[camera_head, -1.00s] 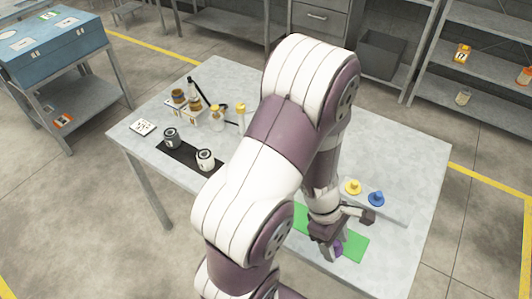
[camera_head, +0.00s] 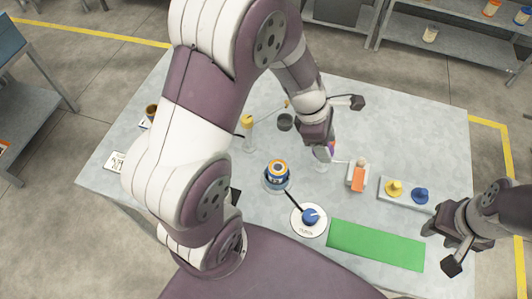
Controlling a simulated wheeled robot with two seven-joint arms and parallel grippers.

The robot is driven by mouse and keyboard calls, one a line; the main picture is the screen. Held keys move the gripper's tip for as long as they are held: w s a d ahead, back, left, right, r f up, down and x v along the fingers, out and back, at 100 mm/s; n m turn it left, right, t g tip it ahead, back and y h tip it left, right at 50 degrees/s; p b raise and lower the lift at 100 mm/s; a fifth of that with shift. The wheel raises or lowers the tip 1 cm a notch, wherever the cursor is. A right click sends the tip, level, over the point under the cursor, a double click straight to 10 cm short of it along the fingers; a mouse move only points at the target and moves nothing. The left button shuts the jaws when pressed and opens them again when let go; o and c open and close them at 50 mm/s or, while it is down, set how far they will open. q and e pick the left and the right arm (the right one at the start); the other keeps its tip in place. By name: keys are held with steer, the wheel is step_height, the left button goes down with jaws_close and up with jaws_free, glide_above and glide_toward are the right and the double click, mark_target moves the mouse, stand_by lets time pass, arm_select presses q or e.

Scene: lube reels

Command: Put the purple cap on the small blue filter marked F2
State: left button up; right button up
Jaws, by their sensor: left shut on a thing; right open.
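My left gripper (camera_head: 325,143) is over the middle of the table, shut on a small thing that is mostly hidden. A purple patch shows at its fingertips, matching the purple cap in the earlier picture. A blue-banded filter with an orange top (camera_head: 277,170) stands on a round base left of and below this gripper; I cannot read its marking or tell whether it is F2. My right gripper (camera_head: 441,248) is open and empty at the right edge of the table, right of the green mat.
The green mat (camera_head: 375,245) is bare. A tray right of centre holds a yellow cap (camera_head: 394,188) and a blue cap (camera_head: 420,195). A white dial with a blue knob (camera_head: 310,217), an orange-white item (camera_head: 358,177), a dark cup (camera_head: 285,122) and a yellow-topped bottle (camera_head: 247,135) stand nearby.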

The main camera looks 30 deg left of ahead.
arm_select(q)
steer(key=s+a+f, duration=0.2)
steer(key=a+f, duration=0.1)
steer(key=a, duration=0.1)
glide_above(283, 168)
steer(key=a, duration=0.1)
step_height(283, 168, down, 4)
steer(key=shift+s+a+r+b, duration=0.15)
steer(key=shift+r+b, duration=0.1)
steer(key=shift+b, duration=0.2)
steer(key=f, duration=0.1)
steer(key=f+b, duration=0.1)
steer(key=f, duration=0.1)
steer(key=shift+s+d+f, duration=0.15)
steer(key=shift+d+f, duration=0.05)
steer(key=shift+f, duration=0.4)
steer(key=shift+a, duration=0.25)
steer(key=shift+d+f, duration=0.1)
steer(key=shift+f, duration=0.1)
steer(key=o, duration=0.9)
steer(key=shift+r, duration=0.1)
steer(key=shift+o, duration=0.5)
arm_select(e)
step_height(283, 168, down, 2)
steer(key=shift+w+d+f, duration=0.1)
steer(key=shift+f, duration=0.1)
